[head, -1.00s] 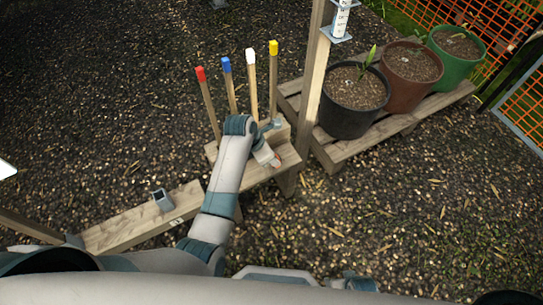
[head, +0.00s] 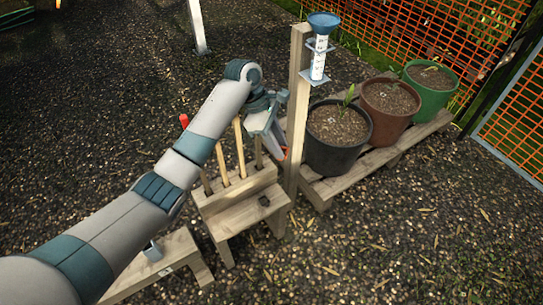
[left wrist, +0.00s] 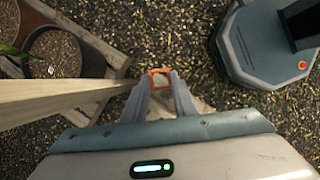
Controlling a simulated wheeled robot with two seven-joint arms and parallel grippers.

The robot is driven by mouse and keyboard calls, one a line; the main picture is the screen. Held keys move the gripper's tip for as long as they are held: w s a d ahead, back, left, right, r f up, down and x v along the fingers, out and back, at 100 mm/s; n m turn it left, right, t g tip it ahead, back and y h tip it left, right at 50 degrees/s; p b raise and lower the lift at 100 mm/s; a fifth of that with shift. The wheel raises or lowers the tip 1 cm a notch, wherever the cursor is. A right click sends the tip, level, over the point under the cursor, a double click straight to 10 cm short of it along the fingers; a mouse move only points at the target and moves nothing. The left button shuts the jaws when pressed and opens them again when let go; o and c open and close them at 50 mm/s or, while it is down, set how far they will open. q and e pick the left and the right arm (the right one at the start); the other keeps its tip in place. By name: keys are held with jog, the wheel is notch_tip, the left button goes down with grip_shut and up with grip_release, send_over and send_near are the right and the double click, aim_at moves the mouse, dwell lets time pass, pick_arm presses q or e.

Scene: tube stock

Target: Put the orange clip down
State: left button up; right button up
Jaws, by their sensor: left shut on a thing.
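The orange clip (left wrist: 159,72) shows in the left wrist view as an orange frame between the fingertips. My left gripper (left wrist: 160,82) is shut on it. In the head view my left gripper (head: 281,148) points down beside the wooden post, above and behind the stepped wooden stand (head: 236,220). Only a small orange-red bit of the clip (head: 285,154) shows there, at the fingertips. The clip is held in the air, and I cannot tell how high. My right gripper is not in view.
The wooden post (head: 297,125) with a rain gauge (head: 319,60) stands close to the gripper. Several stakes rise from the stand, partly hidden by my arm. A small dark item (head: 264,200) is on the stand's lower step. Pots, including a black pot (head: 338,140), stand on a pallet at right.

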pick_arm(q)
jog(key=s+a+r+m+g+y, duration=0.1)
jog(key=s+a+r+m+y, duration=0.1)
jog(key=s+a+r+m, duration=0.3)
jog(key=s+a+r+m+g+y, duration=0.2)
jog(key=s+a+r+m, duration=0.4)
jog(key=s+a+m, duration=0.4)
jog(key=s+a, duration=0.3)
jog(key=a, duration=0.3)
jog(key=shift+s+r, duration=0.25)
jog(key=shift+r, duration=0.05)
